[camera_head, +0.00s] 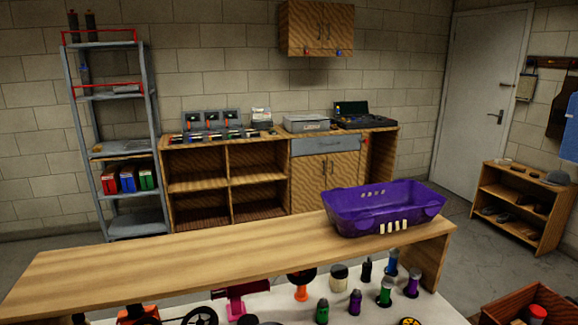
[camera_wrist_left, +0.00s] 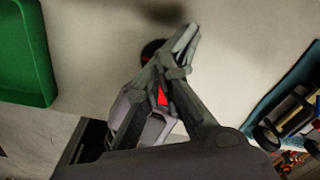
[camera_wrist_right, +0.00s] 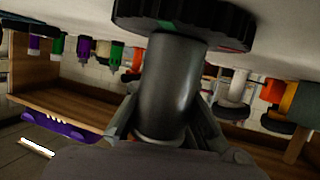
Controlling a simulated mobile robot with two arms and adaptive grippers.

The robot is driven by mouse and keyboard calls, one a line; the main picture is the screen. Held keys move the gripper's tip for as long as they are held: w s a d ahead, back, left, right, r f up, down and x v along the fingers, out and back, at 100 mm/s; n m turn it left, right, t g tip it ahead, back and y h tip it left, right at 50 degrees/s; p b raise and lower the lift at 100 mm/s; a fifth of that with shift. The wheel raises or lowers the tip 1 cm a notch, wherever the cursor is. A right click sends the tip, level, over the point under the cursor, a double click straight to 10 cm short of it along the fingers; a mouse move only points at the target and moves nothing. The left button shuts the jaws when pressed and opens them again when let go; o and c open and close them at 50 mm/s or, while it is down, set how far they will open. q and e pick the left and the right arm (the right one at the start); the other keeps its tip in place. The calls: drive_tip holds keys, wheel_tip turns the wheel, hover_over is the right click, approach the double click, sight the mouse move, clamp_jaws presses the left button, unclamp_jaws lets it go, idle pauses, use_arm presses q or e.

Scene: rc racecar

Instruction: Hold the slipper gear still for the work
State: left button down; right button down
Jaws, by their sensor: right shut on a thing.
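In the right wrist view, which is upside down, my right gripper (camera_wrist_right: 168,130) is shut on a dark grey cylinder (camera_wrist_right: 168,85). A wide black disc with a notched rim (camera_wrist_right: 185,18) joins the cylinder's far end, close to the white tabletop; it looks like the slipper gear. A small green patch shows on the disc. In the left wrist view, my left gripper (camera_wrist_left: 183,45) has its fingers together, with nothing seen between them. A dark round thing with a red part (camera_wrist_left: 152,50) shows behind the fingers, partly hidden. Neither gripper shows in the head view.
The white work table (camera_head: 290,312) carries several small bottles and an orange stand (camera_head: 301,285). A wooden riser (camera_head: 200,262) along its back holds a purple basket (camera_head: 385,210). A green tray (camera_wrist_left: 22,55) and a blue mat with parts (camera_wrist_left: 285,100) flank my left gripper.

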use_arm(q)
drive_tip(key=shift+s+f, duration=0.45)
drive_tip(key=shift+s, duration=0.1)
drive_tip(key=shift+w+d, duration=0.3)
drive_tip(key=shift+d, duration=0.1)
idle(0.5)
drive_tip(key=shift+w+a+r, duration=0.1)
drive_tip(key=shift+w, duration=0.05)
wheel_tip(320, 180, up, 6)
drive_tip(key=shift+w+a, duration=0.25)
drive_tip(key=shift+w, duration=0.15)
idle(0.4)
drive_tip(key=shift+r, duration=0.1)
